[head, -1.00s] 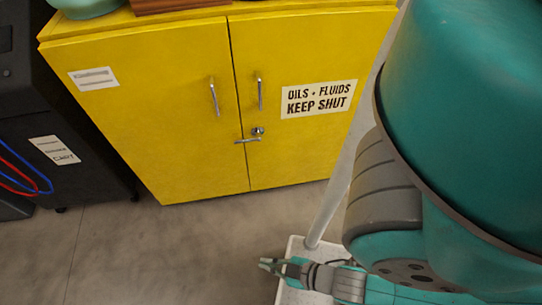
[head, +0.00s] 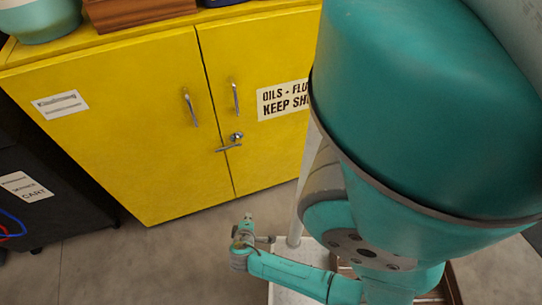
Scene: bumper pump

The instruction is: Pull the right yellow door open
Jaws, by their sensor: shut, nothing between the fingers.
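The right yellow door (head: 267,150) is closed, with a vertical silver handle (head: 235,98) near its left edge. A silver latch with a lock (head: 231,142) sits below the handles across the seam between the doors. The left yellow door (head: 130,130) is also closed, with its own handle (head: 190,107). My gripper (head: 248,218) is low in front of the cabinet, below the latch in the picture and apart from the doors. It is shut and empty. My teal arm hides the right part of the right door and of its sign.
A black cart (head: 50,190) stands close to the cabinet's left. A teal and white bowl (head: 40,18) and a brown wooden box (head: 140,12) stand on the cabinet top. The grey floor (head: 150,262) in front of the left door is clear.

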